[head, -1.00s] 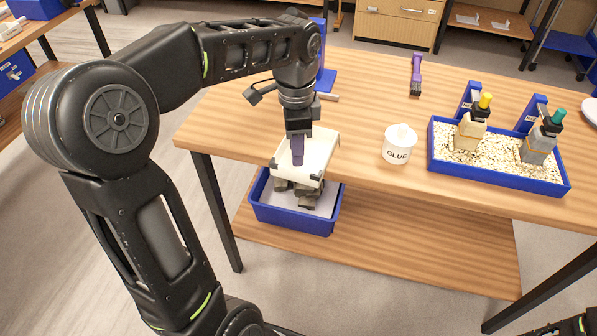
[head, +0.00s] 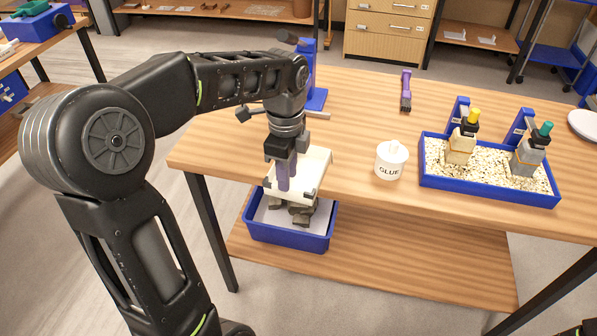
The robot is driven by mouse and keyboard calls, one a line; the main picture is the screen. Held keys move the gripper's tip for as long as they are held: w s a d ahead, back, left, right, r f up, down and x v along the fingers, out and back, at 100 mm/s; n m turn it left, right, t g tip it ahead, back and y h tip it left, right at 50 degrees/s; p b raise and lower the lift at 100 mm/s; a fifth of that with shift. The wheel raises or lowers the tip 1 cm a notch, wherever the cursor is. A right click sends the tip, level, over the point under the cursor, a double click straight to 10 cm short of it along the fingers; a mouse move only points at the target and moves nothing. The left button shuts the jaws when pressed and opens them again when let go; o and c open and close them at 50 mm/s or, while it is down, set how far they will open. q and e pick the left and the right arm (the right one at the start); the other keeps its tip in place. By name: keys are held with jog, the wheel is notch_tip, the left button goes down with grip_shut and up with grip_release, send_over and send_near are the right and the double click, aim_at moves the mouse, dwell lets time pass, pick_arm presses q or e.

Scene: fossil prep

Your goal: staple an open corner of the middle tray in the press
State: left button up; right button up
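A cream, shallow tray-like piece (head: 316,172) with dark front corners shows at the left front edge of the table, above a blue bin. I cannot tell whether it rests on the table or is held. My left gripper (head: 284,186) points down over its left part, with purple-grey finger shapes at or just above it. The arm hides whether the fingers are apart or closed. A blue upright stand (head: 317,97), perhaps the press, is behind my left wrist and partly hidden. No other trays are clearly visible. My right gripper is out of view.
A white glue pot (head: 391,162) stands right of the cream piece. A purple-handled brush (head: 405,90) lies farther back. A blue speckled-bed box (head: 490,192) with two bottle-like items is at right. The blue bin (head: 288,238) below holds dark stones.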

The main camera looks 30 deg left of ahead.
pick_arm(q)
jog(key=shift+s+f+p, duration=0.1)
jog(key=shift+f+p, duration=0.4)
jog(key=shift+f, duration=2.1)
jog(key=shift+c, duration=0.5)
grip_shut()
